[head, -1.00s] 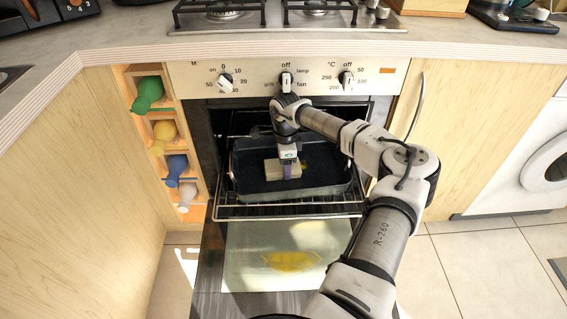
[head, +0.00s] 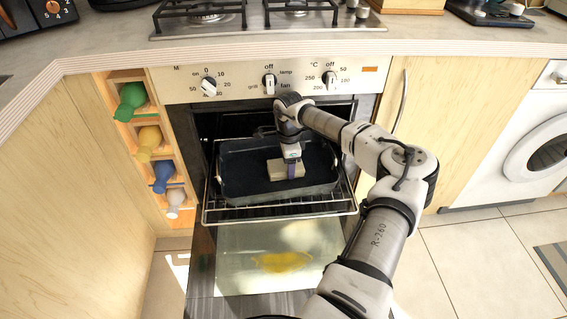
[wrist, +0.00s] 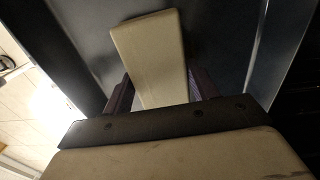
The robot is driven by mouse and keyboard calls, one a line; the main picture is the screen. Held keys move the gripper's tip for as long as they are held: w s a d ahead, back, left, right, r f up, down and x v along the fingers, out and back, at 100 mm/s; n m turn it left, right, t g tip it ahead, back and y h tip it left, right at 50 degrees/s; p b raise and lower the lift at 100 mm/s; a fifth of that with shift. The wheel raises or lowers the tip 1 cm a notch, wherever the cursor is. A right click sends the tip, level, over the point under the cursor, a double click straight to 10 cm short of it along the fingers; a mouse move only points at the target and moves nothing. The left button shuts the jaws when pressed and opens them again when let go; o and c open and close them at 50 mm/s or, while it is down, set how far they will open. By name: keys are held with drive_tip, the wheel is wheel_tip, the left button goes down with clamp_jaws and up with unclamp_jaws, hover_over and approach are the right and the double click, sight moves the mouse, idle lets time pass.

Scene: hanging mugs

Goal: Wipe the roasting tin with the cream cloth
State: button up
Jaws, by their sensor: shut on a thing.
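The dark roasting tin (head: 240,177) sits on the wire rack pulled out of the open oven. The cream cloth (head: 287,169) looks like a folded, flat block. It is in the right half of the tin, at its floor; whether it touches the floor is hard to tell. My gripper (head: 291,168) points down and is shut on the cloth. In the wrist view, the cloth (wrist: 152,55) is between the two purple fingers of my gripper (wrist: 158,92), with the dark tin floor (wrist: 85,35) beyond. No yellow mark shows inside the tin now; part of the floor is hidden by the cloth and arm.
The oven rack (head: 270,213) surrounds the tin. The open oven door (head: 235,255) lies below, with a yellow patch (head: 283,262) on its glass. Control knobs (head: 269,84) are just above my wrist. Bottles (head: 131,98) stick out of a rack at left.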

drive_tip(key=shift+d, duration=0.2)
drive_tip(key=shift+s+a+f, duration=0.1)
drive_tip(key=shift+s+a, duration=0.05)
drive_tip(key=shift+a, duration=1.1)
drive_tip(key=shift+d, duration=1.3)
